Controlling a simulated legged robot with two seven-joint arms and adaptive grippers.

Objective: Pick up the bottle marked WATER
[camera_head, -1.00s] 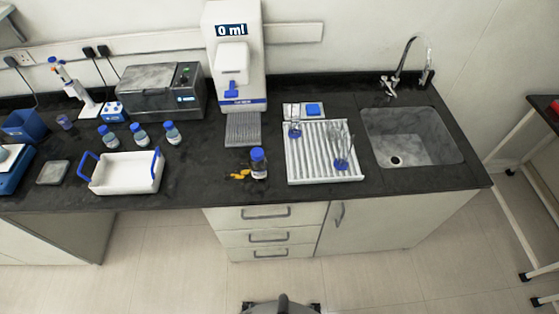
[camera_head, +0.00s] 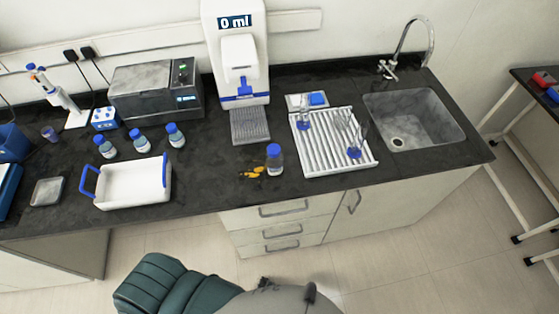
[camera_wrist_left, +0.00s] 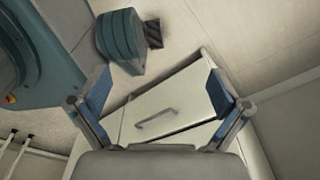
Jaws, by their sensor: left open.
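A clear bottle with a blue cap (camera_head: 274,160) stands upright near the counter's front edge, beside a yellow spill. Three more blue-capped bottles, a left one (camera_head: 106,148), a middle one (camera_head: 140,141) and a right one (camera_head: 176,136), stand in a row behind the white tray. Their labels are too small to read, so I cannot tell which is marked WATER. My left gripper (camera_wrist_left: 157,92) is open and empty in the left wrist view, with cabinet drawers beyond its fingers. No bottle shows there. My right gripper is not in view.
A white tray with blue handles (camera_head: 133,190) sits at the front left. A dispenser reading 0 ml (camera_head: 236,55) stands at the back. A ribbed drying rack (camera_head: 325,155) holding glassware and a sink (camera_head: 412,118) are to the right. A yellow spill (camera_head: 252,173) lies on the counter.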

